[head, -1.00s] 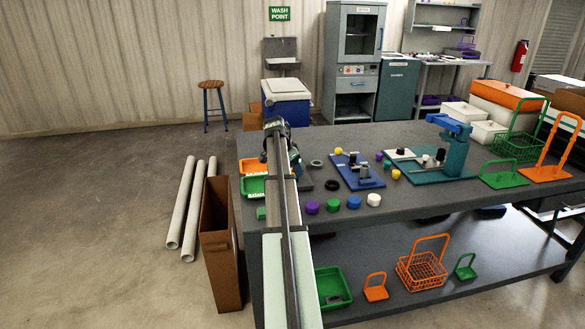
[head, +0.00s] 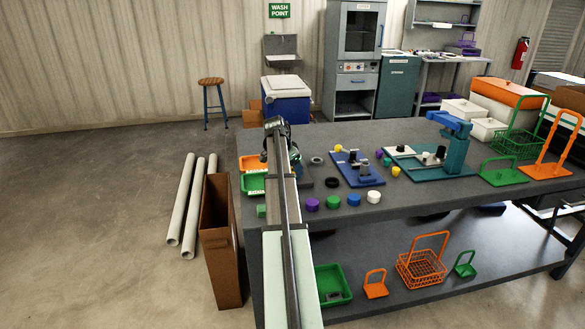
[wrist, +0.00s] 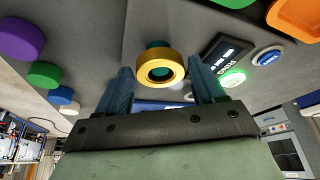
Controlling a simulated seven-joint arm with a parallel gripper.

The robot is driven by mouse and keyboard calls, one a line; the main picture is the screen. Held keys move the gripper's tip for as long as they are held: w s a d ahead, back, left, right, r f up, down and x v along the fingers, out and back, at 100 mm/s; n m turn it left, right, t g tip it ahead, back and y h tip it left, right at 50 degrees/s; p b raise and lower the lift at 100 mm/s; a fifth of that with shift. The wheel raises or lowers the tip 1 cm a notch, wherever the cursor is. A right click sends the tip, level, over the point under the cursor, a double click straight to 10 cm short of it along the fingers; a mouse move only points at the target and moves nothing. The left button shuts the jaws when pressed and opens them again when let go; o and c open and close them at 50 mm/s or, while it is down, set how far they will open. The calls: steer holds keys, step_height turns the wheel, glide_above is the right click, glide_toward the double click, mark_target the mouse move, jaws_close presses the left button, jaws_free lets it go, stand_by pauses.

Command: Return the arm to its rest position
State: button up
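My arm reaches from the bottom of the head view over the left end of the bench (head: 420,200). In the head view my gripper is mostly hidden behind my own arm, so its fingers cannot be made out there. In the wrist view my gripper (wrist: 161,78) has its two blue-grey fingers well apart. A gold ring-shaped piece with a teal middle (wrist: 160,68) shows between and beyond the fingers, apparently on a grey surface. I see no finger touching it, and nothing is held.
Orange (head: 250,162) and green (head: 252,184) trays lie left of my arm. Coloured pucks, a blue fixture (head: 357,170) and a teal fixture (head: 456,150) stand to its right. A brown bin (head: 221,240) stands left of the bench. The wrist view shows a lit green button (wrist: 232,78).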

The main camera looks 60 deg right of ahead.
steer(key=o, duration=0.6)
steer(key=shift+c, duration=0.2)
steer(key=shift+r, duration=0.1)
step_height(320, 180, up, 8)
stand_by(1.1)
stand_by(0.5)
